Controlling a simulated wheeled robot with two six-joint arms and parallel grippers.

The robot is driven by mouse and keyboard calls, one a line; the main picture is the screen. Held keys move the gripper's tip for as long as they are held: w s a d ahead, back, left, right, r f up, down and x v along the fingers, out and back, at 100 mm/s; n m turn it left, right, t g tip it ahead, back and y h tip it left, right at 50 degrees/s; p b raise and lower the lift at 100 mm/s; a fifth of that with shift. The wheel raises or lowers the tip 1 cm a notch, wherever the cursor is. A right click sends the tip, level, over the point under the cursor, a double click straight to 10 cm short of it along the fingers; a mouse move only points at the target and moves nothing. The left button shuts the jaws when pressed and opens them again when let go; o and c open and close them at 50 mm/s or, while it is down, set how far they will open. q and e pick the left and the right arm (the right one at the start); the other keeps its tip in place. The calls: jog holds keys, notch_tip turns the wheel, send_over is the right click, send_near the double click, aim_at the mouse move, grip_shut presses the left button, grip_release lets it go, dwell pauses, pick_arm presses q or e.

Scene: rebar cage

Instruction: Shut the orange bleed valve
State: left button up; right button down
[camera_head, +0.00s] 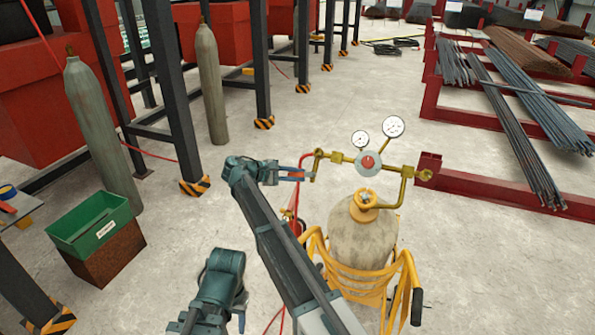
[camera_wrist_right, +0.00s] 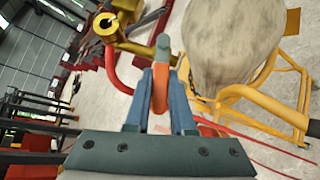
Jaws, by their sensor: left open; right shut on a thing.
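My right gripper (camera_head: 297,174) reaches in beside the left end of the brass regulator (camera_head: 318,163) on the gas cylinder. In the right wrist view its two blue-grey fingers (camera_wrist_right: 162,75) are shut on an orange piece (camera_wrist_right: 159,92), which looks like the bleed valve's handle. A grey rounded part (camera_wrist_right: 163,45) shows just beyond it. The valve's body is mostly hidden by the fingers, and I cannot tell how far it is turned. My left gripper (camera_head: 214,322) is open and empty at the bottom of the head view, away from the valve.
The cylinder (camera_head: 360,237) stands in a yellow cart (camera_head: 408,275). Two gauges (camera_head: 393,126) rise above the regulator. A red hose (camera_head: 303,168) hangs close by my right gripper. A green bin (camera_head: 88,226) sits at left; red racks with rebar (camera_head: 520,130) stand at right.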

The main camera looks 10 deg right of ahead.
pick_arm(q)
jog(key=shift+r+p, duration=1.45)
jog(key=shift+r, duration=0.4)
pick_arm(e)
jog(key=shift+w+d+r+m+g+y, duration=0.1)
jog(key=shift+w+r+m+g+y, duration=0.2)
jog(key=shift+m, duration=0.45)
jog(key=shift+w+d+r+m+g+y, duration=0.1)
jog(key=shift+r+m+g+y, duration=0.2)
jog(key=shift+m+g, duration=0.35)
jog(key=shift+f, duration=0.1)
jog(key=c, duration=0.8)
grip_release()
pick_arm(q)
jog(key=shift+r, duration=0.15)
pick_arm(e)
jog(key=shift+o, duration=0.2)
jog(key=shift+a, duration=0.1)
